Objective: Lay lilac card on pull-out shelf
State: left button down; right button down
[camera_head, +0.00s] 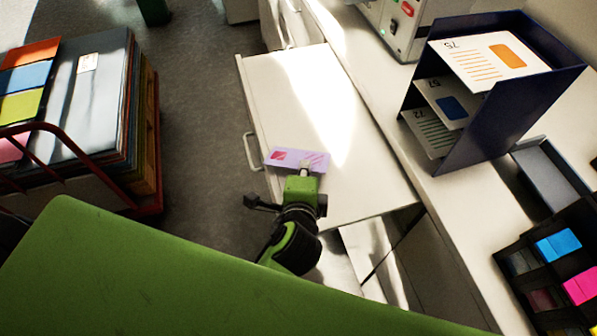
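The lilac card (283,157), with a red mark and pinkish stripes, is over the near left part of the white pull-out shelf (345,185). My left gripper (305,166), green and black, is at the card's near long edge, and its pale fingertips look closed on it. The fingertips hide a small part of the card. I cannot tell whether the card touches the shelf or is held just above it. The shelf's top is otherwise bare, with a bright patch of light. My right gripper is not in view.
A dark blue tiered rack (478,135) with printed cards stands on the white counter (455,205) at right. A black organizer (515,245) with coloured blocks is at lower right. A red-framed cart (150,205) with folders is at left. The grey floor (205,100) between is clear.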

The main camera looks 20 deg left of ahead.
pick_arm(q)
jog(key=shift+f, duration=0.15)
jog(key=c, duration=2.4)
grip_release()
jog(key=shift+c, duration=0.2)
jog(key=shift+s+d+r+p, duration=0.1)
jog(key=shift+s+r+p, duration=0.1)
jog(key=shift+s+p, duration=0.15)
jog(key=p+v, duration=0.3)
jog(key=v, duration=0.3)
jog(key=shift+s+d+r, duration=0.15)
jog(key=shift+s+r, duration=0.1)
jog(key=shift+s, duration=0.3)
jog(key=shift+r+p, duration=0.1)
jog(key=shift+p, duration=0.2)
